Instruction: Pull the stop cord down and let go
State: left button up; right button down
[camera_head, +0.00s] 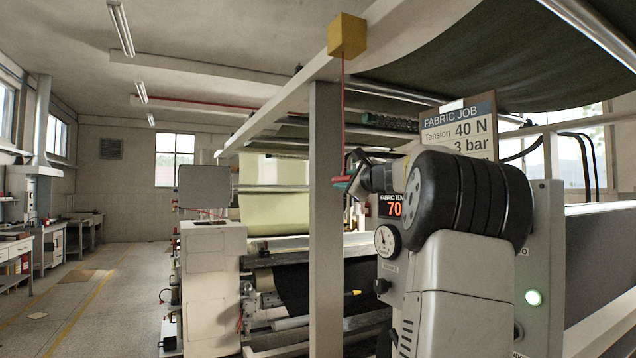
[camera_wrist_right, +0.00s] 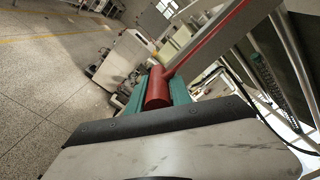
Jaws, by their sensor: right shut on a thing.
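The stop cord (camera_head: 343,110) is a thin red line hanging from a yellow box (camera_head: 347,35) on an overhead beam, in front of a grey post. A red handle (camera_head: 341,179) is at its lower end. My right gripper (camera_head: 346,182) is shut on this handle, beside the post. In the right wrist view the red handle (camera_wrist_right: 158,88) lies between the teal finger pads, and the red cord (camera_wrist_right: 210,38) runs from it to the upper right. Part of the handle is hidden by the fingers. My left gripper is not in view.
My right arm covers part of the machine. A fabric job sign (camera_head: 459,130), a red number display (camera_head: 394,207), a round gauge (camera_head: 387,241) and a green lit button (camera_head: 534,297) are close by. The grey post (camera_head: 326,250) stands just left. Open floor (camera_head: 100,300) lies at far left.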

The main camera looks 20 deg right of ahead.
jog(key=shift+w+a, duration=0.1)
jog(key=shift+a, duration=0.3)
jog(key=shift+f, duration=2)
jog(key=c, duration=1.2)
grip_release()
jog(key=shift+a, duration=0.2)
jog(key=shift+d, duration=0.15)
jog(key=shift+d+f, duration=0.1)
jog(key=shift+d, duration=0.15)
jog(key=s, duration=0.8)
jog(key=shift+d, duration=0.3)
